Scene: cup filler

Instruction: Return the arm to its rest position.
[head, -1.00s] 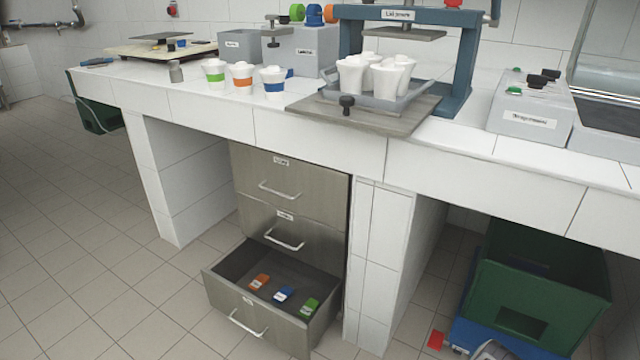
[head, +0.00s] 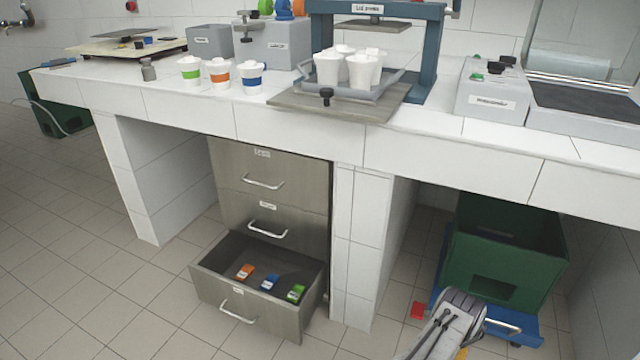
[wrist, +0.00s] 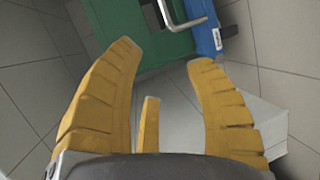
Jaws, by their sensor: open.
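My gripper (wrist: 165,75) shows in the wrist view with its yellow fingers spread wide and nothing between them. It hangs low over the tiled floor, in front of the green crate and the blue trolley. In the head view, part of my arm (head: 450,325) shows at the bottom right, in front of the crate; the fingertips cannot be made out there.
A green crate (head: 515,250) stands on a blue trolley (head: 525,335) under the counter (head: 300,125). The bottom drawer (head: 255,310) is open, with orange, blue and green items inside. A red piece (head: 417,310) lies on the floor.

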